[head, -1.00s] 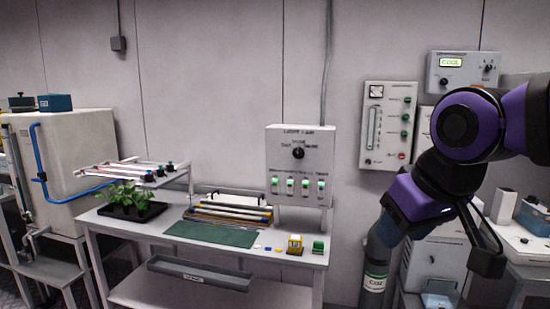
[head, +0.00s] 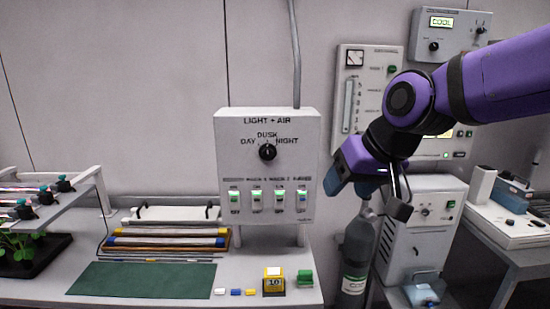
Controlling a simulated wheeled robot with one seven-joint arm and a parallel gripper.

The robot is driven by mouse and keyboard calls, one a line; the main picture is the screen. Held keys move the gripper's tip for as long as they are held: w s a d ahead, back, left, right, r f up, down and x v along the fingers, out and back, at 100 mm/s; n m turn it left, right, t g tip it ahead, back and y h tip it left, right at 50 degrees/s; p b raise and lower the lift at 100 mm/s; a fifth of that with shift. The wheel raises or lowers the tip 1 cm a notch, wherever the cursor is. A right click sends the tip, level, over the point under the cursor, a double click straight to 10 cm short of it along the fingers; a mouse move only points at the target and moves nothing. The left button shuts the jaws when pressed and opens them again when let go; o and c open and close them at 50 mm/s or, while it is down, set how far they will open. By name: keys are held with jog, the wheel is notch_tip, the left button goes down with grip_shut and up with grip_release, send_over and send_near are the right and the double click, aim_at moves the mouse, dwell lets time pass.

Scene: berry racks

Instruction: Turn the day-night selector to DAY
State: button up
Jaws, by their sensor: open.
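The knob's pointer is too small to read surely. My gripper (head: 372,203) is open and empty, to the right of the panel and lower than the knob, apart from both. My purple arm comes in from the right.
Lit switches (head: 256,201) line the panel below the knob. A grey cylinder (head: 355,260) stands behind my gripper. The wall left of the panel is clear.

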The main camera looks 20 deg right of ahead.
jog(key=w+a+f+m+t, duration=0.1)
jog(key=w+a+f+m, duration=0.1)
jog(key=w+f, duration=0.3)
jog(key=w+a+f+m+t, duration=0.1)
jog(key=w+f+m, duration=0.15)
jog(key=w, duration=0.55)
jog(key=m+t+h, duration=0.1)
jog(key=t+h, duration=1)
jog(key=t, duration=0.1)
send_near(267, 156)
jog(key=x, duration=0.9)
jog(key=c, duration=0.9)
